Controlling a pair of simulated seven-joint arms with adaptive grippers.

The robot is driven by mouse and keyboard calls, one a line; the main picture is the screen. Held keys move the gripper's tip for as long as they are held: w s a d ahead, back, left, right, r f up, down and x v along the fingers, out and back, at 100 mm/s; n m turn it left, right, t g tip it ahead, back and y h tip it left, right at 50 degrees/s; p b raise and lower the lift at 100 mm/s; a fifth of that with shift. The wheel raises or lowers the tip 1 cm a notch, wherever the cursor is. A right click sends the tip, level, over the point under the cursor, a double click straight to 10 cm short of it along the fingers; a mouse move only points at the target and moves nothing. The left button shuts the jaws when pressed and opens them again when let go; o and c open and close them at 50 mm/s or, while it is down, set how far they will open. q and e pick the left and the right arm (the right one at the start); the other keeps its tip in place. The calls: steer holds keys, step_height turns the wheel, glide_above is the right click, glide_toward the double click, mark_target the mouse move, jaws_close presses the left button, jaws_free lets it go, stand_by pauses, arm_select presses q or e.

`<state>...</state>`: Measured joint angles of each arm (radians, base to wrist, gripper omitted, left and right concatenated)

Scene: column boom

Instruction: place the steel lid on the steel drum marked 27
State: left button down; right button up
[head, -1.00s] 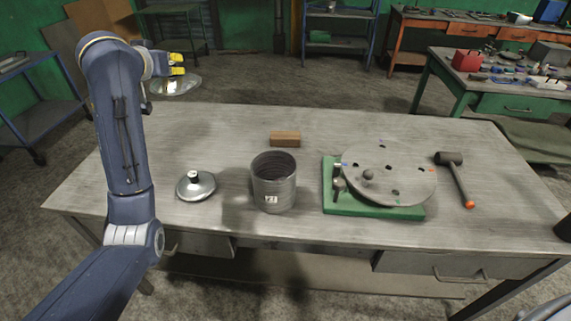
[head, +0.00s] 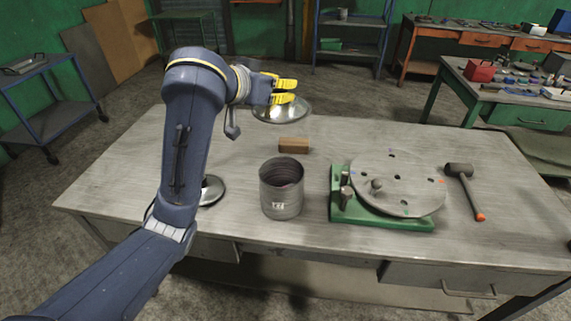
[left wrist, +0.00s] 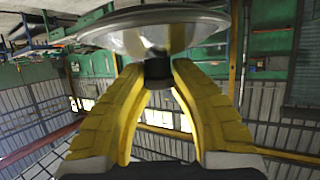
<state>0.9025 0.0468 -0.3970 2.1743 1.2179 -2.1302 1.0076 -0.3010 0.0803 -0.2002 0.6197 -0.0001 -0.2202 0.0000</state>
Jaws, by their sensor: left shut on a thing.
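The steel drum (head: 282,197) stands upright and open-topped near the table's front edge, with a small white label that seems to read 27. My left gripper (head: 285,91) is shut on the dark knob of a steel lid (head: 283,113), held above the far part of the table, behind the drum in the picture. In the left wrist view the yellow fingers (left wrist: 158,72) pinch the knob and the shiny lid (left wrist: 150,32) lies beyond it. A second steel lid (head: 214,188) lies on the table left of the drum, partly hidden by my left arm. My right gripper is out of view.
A wooden block (head: 293,146) lies behind the drum on the table (head: 130,175). Right of the drum, a green base (head: 385,222) carries a round holed plate (head: 400,180). A mallet (head: 465,188) lies further right.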

arm_select(q)
step_height(320, 180, down, 19)
stand_by(0.8)
steer(key=shift+f, duration=0.4)
steer(key=c, duration=1.2)
jaws_free()
steer(key=shift+o, duration=0.2)
steer(key=v, duration=1.2)
steer(key=shift+r, duration=0.3)
